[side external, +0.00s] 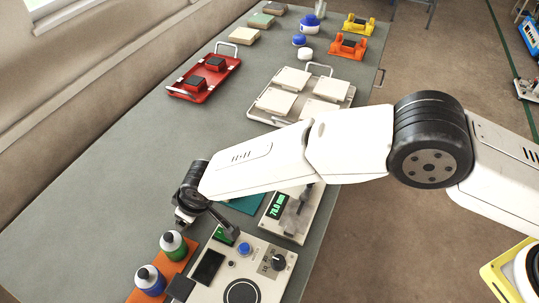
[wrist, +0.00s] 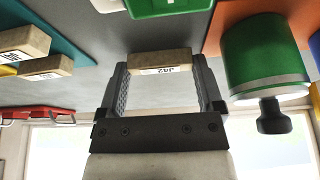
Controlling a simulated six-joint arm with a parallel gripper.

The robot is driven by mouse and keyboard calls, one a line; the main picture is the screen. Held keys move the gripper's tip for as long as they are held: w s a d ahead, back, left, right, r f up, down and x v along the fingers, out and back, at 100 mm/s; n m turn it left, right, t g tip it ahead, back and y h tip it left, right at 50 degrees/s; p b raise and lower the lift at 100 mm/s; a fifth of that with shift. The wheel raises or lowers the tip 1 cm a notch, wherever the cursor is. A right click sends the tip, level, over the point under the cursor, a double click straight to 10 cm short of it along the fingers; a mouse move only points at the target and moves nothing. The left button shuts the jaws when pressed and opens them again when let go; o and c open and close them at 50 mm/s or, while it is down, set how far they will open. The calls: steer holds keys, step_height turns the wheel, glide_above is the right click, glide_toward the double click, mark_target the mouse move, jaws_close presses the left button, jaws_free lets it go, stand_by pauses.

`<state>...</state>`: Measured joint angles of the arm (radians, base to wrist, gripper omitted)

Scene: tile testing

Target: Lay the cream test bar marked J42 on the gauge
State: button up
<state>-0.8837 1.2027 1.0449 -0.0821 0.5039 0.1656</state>
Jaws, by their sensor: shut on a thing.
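The cream test bar (wrist: 158,60) shows in the wrist view, its label reading J42 upside down. My gripper (wrist: 161,70) is shut on it, one dark finger at each end, and the bar is held above the bench. In the side view the bar cannot be made out; my gripper (side external: 230,232) is low over the near bench, beside a cream panel unit (side external: 262,257). A cream device with a green 70.0 readout (side external: 275,205), which looks like the gauge, stands just behind, partly hidden by my arm.
Other bars (wrist: 22,42) lie at the left in the wrist view, near a teal mat (wrist: 62,38). A green bottle (wrist: 262,55) stands close at right. Red (side external: 205,77) and cream (side external: 270,118) trays stand farther back. The bench's left side is clear.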

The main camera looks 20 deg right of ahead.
steer(key=shift+f, duration=0.1)
steer(key=o, duration=1)
steer(key=shift+c, duration=0.2)
steer(key=v, duration=1.2)
